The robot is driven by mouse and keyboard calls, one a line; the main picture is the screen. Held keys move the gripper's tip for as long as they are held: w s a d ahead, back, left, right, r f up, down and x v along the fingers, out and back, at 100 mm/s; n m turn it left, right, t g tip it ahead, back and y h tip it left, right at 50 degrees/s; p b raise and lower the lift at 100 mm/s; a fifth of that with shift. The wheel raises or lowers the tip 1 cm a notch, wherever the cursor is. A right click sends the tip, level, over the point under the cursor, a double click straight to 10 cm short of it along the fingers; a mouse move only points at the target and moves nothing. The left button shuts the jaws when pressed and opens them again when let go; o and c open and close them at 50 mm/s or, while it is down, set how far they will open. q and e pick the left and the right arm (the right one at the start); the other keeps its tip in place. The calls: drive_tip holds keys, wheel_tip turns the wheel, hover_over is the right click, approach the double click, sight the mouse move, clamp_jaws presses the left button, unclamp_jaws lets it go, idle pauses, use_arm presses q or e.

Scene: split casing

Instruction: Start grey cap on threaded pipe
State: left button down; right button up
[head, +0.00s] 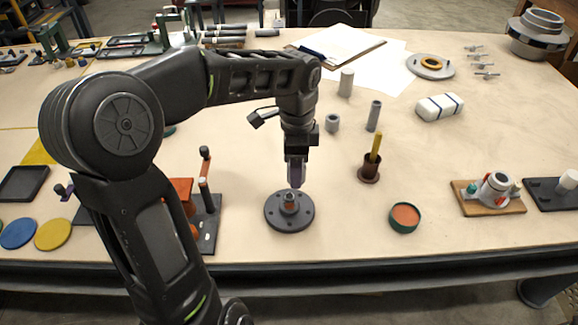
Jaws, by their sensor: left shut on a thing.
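A dark round flange (272,213) with bolt holes lies flat on the table near its front edge. A short threaded pipe (289,204) stands upright at its centre. My left gripper (297,183) points straight down just above the pipe, slightly right of its axis. It is shut on a small greyish piece, which I take for the grey cap; the fingers mostly hide it. I cannot tell whether the piece touches the pipe. My right gripper is not in view.
Right of the flange stand a brown cup with a yellow stick (370,172) and a green-rimmed round tin (404,217). Grey cylinders (332,123) stand behind. A dark fixture with an orange block (205,220) is close on the left. The front middle is clear.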

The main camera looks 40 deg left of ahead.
sight(289, 196)
use_arm(q)
drive_tip(key=shift+s+a+r+m, duration=0.35)
drive_tip(key=shift+s+a+m, duration=0.1)
drive_tip(key=shift+s+m, duration=0.3)
drive_tip(key=shift+w, duration=0.1)
wheel_tip(289, 196, down, 5)
drive_tip(key=b, duration=0.4)
drive_tip(key=shift+f+b, duration=0.2)
drive_tip(key=shift+b, duration=0.15)
drive_tip(key=shift+f+b, duration=0.3)
drive_tip(key=shift+f, duration=0.25)
idle(0.4)
